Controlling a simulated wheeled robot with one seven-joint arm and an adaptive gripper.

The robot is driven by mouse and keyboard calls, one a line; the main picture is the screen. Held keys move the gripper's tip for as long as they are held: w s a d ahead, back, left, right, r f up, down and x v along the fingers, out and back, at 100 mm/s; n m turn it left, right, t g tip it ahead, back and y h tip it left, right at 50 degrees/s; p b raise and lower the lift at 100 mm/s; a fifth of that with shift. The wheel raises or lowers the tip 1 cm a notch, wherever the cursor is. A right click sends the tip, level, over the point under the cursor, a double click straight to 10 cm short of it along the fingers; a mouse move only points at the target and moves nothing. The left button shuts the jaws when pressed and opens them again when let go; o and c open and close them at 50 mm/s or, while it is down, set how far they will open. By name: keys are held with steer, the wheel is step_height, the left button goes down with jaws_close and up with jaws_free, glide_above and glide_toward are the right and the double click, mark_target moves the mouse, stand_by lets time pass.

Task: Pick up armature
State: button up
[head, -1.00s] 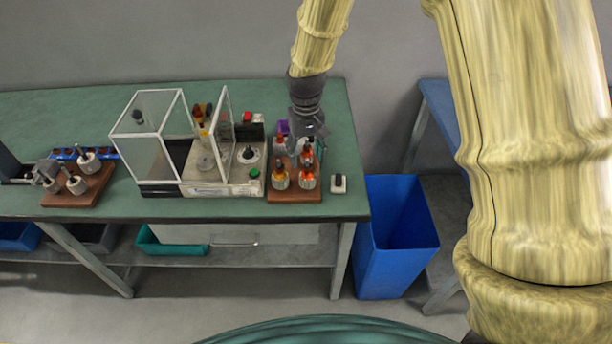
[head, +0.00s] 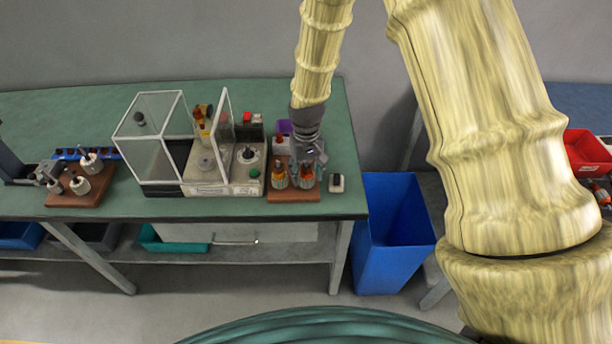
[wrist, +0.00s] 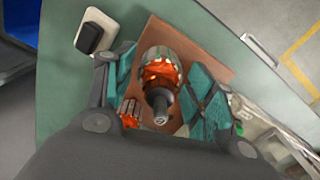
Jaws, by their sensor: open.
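A brown board (head: 291,194) at the right end of the green bench holds armatures with orange copper windings. The left armature (head: 279,178) and the right one (head: 305,179) show at its front edge in the head view. My gripper (head: 310,165) is open and low over the right one. In the wrist view an upright armature (wrist: 161,70) with a grey shaft lies between my gripper's (wrist: 160,88) two teal-padded fingers, with gaps at its sides. A second armature is partly hidden beside the left finger. The back of the board is mostly hidden by my gripper.
A small white and black switch box (head: 336,183) stands just right of the board. A glass-walled machine (head: 215,188) stands close on the left. Another brown board (head: 70,200) with grey parts is farther left. A blue bin (head: 395,240) stands beside the bench.

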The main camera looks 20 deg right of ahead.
mark_target(306, 162)
steer(key=c, duration=1.1)
steer(key=shift+r, duration=0.15)
steer(key=shift+w+r+b, duration=0.1)
steer(key=shift+r+b, duration=0.5)
steer(key=shift+r, duration=0.25)
steer(key=shift+s+a+r+b, duration=0.1)
steer(key=shift+s+r+b, duration=0.25)
steer(key=shift+r, duration=0.35)
steer(key=s+a+b, duration=0.1)
steer(key=s, duration=0.4)
steer(key=s+a+r+b, duration=0.1)
steer(key=s+a, duration=0.1)
steer(key=s, duration=0.2)
steer(key=s+a+b, duration=0.1)
steer(key=s+a, duration=0.1)
steer(key=s, duration=0.3)
steer(key=shift+s+a+r+b, duration=0.1)
steer(key=shift+s+r+b, duration=0.2)
steer(key=shift+b, duration=0.1)
